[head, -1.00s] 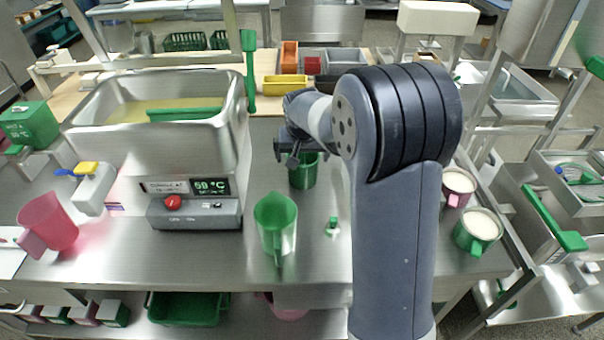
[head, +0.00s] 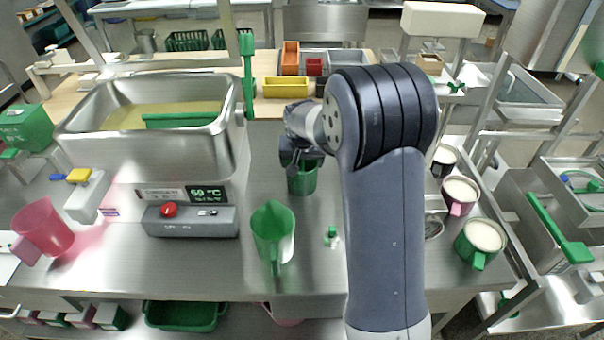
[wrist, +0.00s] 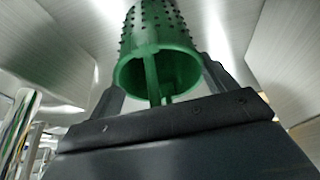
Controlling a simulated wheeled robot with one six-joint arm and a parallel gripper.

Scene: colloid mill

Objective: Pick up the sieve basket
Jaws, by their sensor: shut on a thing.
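The sieve basket (head: 303,180) is a green cylinder with an open end, below my gripper (head: 302,158) on the middle of the steel bench in the head view. In the wrist view the sieve basket (wrist: 158,32) shows dark dots over its wall and a bar across its open end. My gripper (wrist: 162,78) has one finger on each side of it and is shut on it. Whether its base touches the bench cannot be told.
A green jug (head: 272,236) stands close in front of the basket. A steel tank (head: 150,130) with a control box (head: 192,221) is at left, a pink jug (head: 45,230) at far left. Filled mugs (head: 480,238) stand at right. My arm hides part of the bench.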

